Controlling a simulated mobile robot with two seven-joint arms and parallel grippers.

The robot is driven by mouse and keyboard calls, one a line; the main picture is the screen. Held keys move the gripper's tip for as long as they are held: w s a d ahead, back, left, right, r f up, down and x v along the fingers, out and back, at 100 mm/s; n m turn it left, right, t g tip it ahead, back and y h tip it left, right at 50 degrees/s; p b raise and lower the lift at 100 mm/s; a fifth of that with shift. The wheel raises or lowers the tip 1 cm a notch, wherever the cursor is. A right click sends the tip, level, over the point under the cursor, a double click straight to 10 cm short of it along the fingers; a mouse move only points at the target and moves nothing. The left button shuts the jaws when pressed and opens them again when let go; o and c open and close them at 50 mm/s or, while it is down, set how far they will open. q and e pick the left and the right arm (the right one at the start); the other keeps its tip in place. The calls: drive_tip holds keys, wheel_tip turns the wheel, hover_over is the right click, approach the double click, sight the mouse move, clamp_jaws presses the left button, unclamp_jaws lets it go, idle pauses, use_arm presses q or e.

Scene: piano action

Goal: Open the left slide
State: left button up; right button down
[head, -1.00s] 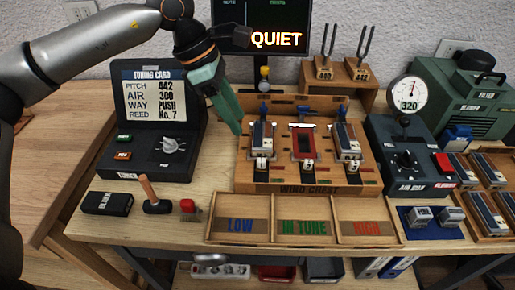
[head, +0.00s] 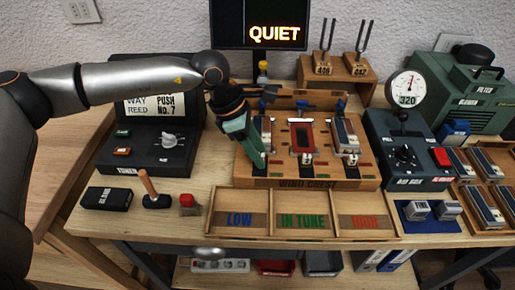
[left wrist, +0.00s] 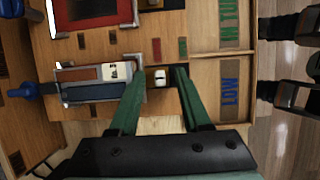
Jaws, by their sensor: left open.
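The wind chest (head: 325,172) stands mid-bench and carries a blue-grey reed (head: 267,127) at its left place, a red-framed place (head: 302,137) in the middle and another reed (head: 344,132) on the right. My left gripper (head: 258,160) has green fingers and points down at the front of the left place. In the left wrist view the open gripper (left wrist: 158,84) has its fingers on both sides of the small white-topped slide knob (left wrist: 159,77), in front of the left reed (left wrist: 95,91). Contact cannot be told. In the head view the fingers largely hide this knob. My right gripper is out of view.
A tray (head: 291,239) marked LOW, IN TUNE and HIGH lies in front of the chest. The tuner (head: 140,165) stands left and the air box (head: 402,178) right. A mallet (head: 153,195) and a red button (head: 187,201) are at the front left.

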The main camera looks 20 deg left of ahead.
use_arm(q)
drive_tip(key=shift+c, duration=0.2)
clamp_jaws()
idle(1.1)
